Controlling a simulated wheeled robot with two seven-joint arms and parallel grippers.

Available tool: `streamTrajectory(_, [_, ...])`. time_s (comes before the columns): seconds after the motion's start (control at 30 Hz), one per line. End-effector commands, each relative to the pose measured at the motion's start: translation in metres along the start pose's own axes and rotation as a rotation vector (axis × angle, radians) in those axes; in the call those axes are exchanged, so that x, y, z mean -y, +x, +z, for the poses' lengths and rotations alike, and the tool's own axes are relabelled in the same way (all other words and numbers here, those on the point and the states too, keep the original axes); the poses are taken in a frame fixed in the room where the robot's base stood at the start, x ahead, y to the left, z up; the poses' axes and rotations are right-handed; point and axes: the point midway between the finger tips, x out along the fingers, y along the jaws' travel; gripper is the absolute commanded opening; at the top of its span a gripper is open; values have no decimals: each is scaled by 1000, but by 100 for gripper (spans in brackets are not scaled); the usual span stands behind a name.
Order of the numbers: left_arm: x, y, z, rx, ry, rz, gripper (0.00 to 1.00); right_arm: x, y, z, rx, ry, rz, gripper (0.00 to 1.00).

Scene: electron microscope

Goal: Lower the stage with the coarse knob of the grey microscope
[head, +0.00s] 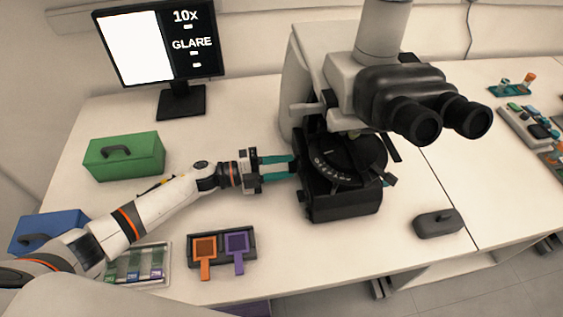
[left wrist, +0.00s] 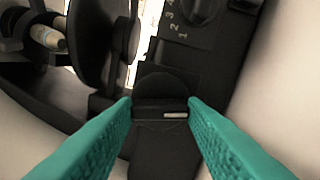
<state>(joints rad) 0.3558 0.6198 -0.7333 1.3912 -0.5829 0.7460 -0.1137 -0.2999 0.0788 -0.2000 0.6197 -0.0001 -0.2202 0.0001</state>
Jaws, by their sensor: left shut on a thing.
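The grey microscope (head: 312,55) stands at the back middle of the table, with black binocular eyepieces and a black stage (head: 345,155). My left gripper (head: 291,163) reaches in from the left to the lower left side of its black base. In the left wrist view the teal fingers of my left gripper (left wrist: 160,108) close on both sides of a black knob (left wrist: 160,90) with a small white mark, which looks like the coarse knob. In the head view the fingertips hide most of that knob. My right gripper is not in view.
A monitor (head: 160,45) reading "10x" and "GLARE" stands at the back left. A green box (head: 124,157), a blue box (head: 48,229), a slide tray (head: 150,265) and a holder with orange and purple pieces (head: 222,247) lie around my left arm. A dark block (head: 437,222) sits right.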

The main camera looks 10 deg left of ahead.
Motion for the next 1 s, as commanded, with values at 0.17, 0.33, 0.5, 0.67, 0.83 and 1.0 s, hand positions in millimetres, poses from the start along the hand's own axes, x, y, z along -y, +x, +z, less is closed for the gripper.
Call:
streamTrajectory(0.17, [-2,0,0,-2,-171,-2,15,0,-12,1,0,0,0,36])
streamTrajectory(0.33, [-2,0,0,-1,-332,-2,15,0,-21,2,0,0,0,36])
streamTrajectory(0.5, [-1,0,0,-1,-492,-2,15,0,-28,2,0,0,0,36])
streamTrajectory(0.67, [-1,0,0,-2,-627,-2,15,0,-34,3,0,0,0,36])
streamTrajectory(0.83, [-1,0,0,-2,-746,-1,15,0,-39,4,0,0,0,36])
streamTrajectory(1.0, [0,-1,0,-2,-830,-2,15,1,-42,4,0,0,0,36])
